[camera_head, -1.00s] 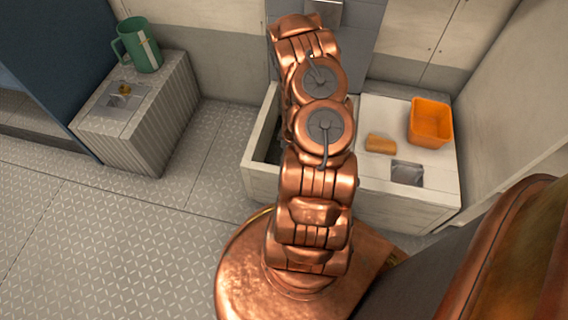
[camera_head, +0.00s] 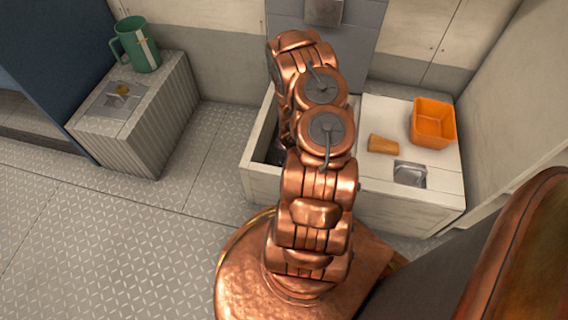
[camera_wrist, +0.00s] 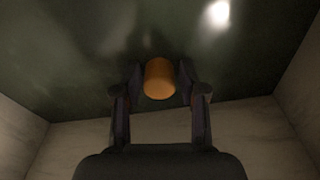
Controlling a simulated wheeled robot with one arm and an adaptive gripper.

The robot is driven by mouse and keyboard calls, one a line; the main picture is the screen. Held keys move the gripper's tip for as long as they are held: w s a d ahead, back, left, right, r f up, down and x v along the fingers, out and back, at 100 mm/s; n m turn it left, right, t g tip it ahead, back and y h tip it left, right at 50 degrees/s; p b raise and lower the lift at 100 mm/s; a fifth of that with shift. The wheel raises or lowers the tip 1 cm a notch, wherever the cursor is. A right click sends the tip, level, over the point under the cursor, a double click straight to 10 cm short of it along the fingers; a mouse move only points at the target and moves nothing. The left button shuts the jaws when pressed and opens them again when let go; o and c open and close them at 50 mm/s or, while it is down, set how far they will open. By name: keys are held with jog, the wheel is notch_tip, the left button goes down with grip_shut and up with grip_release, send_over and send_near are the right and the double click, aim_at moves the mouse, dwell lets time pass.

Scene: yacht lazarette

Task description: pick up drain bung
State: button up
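In the wrist view a short orange-tan cylinder (camera_wrist: 160,80), which looks like the drain bung, lies between the fingertips of my gripper (camera_wrist: 160,76). One finger is on each side of it, with very little gap visible. Whether the fingers press on it is too dark to tell. The cylinder is over a dark, glossy floor. In the head view my arm hides my gripper and this cylinder, above or inside the open pale well (camera_head: 262,180).
The counter right of the well holds a tan block (camera_head: 383,144), an orange bin (camera_head: 433,124) and a small metal recess (camera_head: 410,174). Pale walls (camera_wrist: 215,124) close around my gripper.

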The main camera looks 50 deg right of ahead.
jog(key=c, duration=0.6)
jog(key=shift+r, duration=0.1)
